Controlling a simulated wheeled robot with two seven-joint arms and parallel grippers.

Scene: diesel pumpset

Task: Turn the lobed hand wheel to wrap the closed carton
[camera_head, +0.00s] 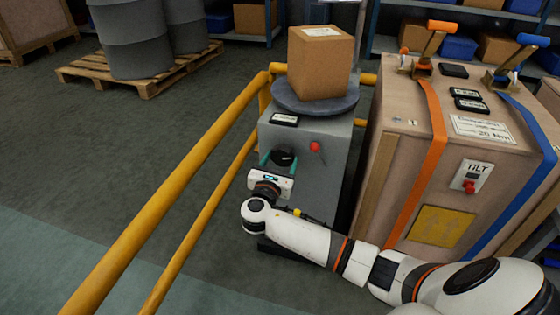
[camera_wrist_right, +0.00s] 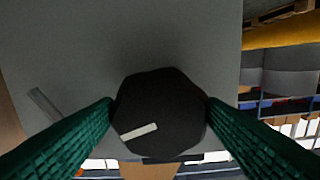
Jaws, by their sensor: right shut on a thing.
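The lobed hand wheel (camera_head: 284,157) is black and sits on the front face of the grey wrapping machine (camera_head: 318,133). In the right wrist view the hand wheel (camera_wrist_right: 160,112) fills the middle, with a pale bar mark on its lower left part. My right gripper (camera_head: 281,160) is shut on the wheel, with a green finger on each side of its rim; the fingers also show in the wrist view (camera_wrist_right: 161,104). The closed brown carton (camera_head: 322,62) stands upright on the round dark turntable (camera_head: 315,98) on top of the machine. My left gripper is not in view.
A red-knobbed lever (camera_head: 315,147) is on the machine face, right of the wheel. A yellow rail (camera_head: 180,189) runs along the left. A large strapped crate (camera_head: 455,145) stands close on the right. Barrels stand on a pallet (camera_head: 145,77) at the back left.

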